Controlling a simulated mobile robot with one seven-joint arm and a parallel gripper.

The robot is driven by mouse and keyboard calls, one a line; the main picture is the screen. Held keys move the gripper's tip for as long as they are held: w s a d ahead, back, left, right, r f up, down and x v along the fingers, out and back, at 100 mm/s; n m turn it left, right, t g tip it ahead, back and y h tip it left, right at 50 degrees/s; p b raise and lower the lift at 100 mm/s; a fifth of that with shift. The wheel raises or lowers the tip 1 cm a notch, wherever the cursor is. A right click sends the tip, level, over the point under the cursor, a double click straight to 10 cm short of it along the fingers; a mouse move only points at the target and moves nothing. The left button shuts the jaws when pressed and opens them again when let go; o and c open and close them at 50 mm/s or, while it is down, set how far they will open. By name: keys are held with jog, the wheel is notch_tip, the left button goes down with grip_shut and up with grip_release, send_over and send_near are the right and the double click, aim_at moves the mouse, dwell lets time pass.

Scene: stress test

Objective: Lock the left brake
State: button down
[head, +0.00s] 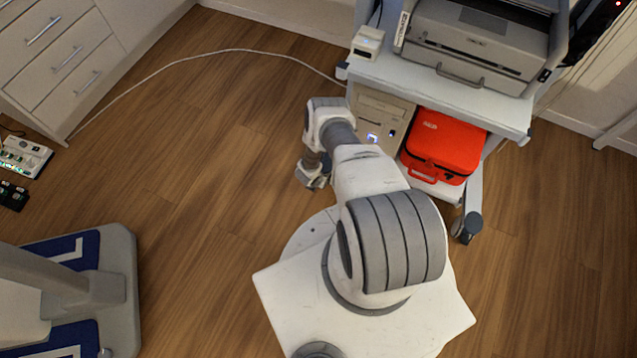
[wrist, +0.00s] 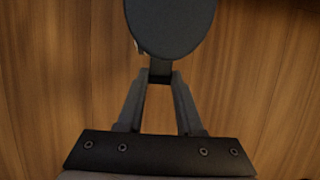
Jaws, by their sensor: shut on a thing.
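The wheeled cart (head: 440,70) stands at the upper right in the head view. In the wrist view, a dark, rounded caster wheel (wrist: 170,25) fills the top centre. A short dark tab, which looks like the left brake (wrist: 160,66), sticks out below it. My gripper (wrist: 160,80) has its two fingers closed together on this tab. In the head view my gripper (head: 314,180) is low by the cart's front left corner. My arm and wrist hide most of the left caster there, and the brake's angle cannot be told.
The cart carries a printer (head: 475,45), a beige computer (head: 385,118) and a red case (head: 442,146). Its right caster (head: 466,228) shows. A white cable (head: 215,52) crosses the floor. A grey and blue base (head: 120,270) stands lower left.

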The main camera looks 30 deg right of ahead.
jog(key=shift+s+d+f, duration=0.1)
jog(key=shift+s, duration=0.3)
jog(key=c, duration=0.6)
grip_release()
jog(key=shift+o, duration=0.2)
jog(key=shift+w, duration=0.3)
